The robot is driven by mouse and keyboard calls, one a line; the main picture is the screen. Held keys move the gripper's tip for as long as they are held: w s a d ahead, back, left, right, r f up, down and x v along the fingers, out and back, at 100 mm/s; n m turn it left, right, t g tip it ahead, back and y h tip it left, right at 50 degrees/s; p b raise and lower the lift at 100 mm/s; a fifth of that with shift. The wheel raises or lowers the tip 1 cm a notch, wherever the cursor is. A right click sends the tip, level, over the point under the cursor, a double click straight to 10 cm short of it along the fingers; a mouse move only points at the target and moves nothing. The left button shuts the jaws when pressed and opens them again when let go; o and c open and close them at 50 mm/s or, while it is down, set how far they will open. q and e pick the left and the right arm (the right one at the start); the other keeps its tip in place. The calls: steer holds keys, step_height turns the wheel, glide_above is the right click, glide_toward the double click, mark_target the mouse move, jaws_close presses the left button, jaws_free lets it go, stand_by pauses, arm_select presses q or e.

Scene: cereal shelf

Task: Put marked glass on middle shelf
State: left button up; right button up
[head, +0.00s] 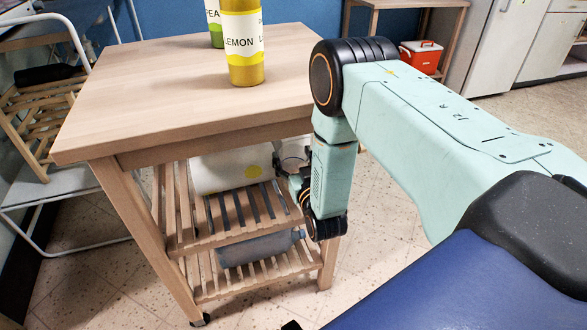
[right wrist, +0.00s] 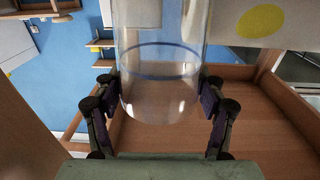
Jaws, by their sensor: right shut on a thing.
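The marked glass (right wrist: 160,70) is clear with a blue ring around it. In the right wrist view it is between the two fingers of my right gripper (right wrist: 160,100), which is shut on it. In the head view my right gripper (head: 297,186) is at the right side of the wooden cart, below its top. The glass (head: 292,152) shows only partly there, at the middle shelf's level beside a white container. The slatted middle shelf (head: 232,232) is under the cart top. I cannot tell whether the glass touches the shelf. My left gripper is out of view.
A white container with a yellow spot (head: 218,170) stands on the middle shelf. A clear bluish container (head: 255,249) lies on the lower shelf. A yellow lemon bottle (head: 246,70) and a green bottle (head: 215,38) stand on the cart top (head: 150,90). The middle shelf's front slats look bare.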

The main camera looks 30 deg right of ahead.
mark_target(290, 159)
steer(key=shift+f+b, duration=1)
steer(key=shift+f, duration=0.35)
steer(key=shift+f, duration=0.2)
steer(key=o, duration=1.7)
steer(key=shift+r, duration=0.2)
steer(key=shift+s+a+p, duration=0.1)
steer(key=shift+s+p, duration=0.2)
steer(key=shift+s, duration=0.05)
steer(key=p+v, duration=0.3)
steer(key=v, duration=0.8)
steer(key=shift+s+p, duration=0.15)
steer(key=shift+p, duration=0.25)
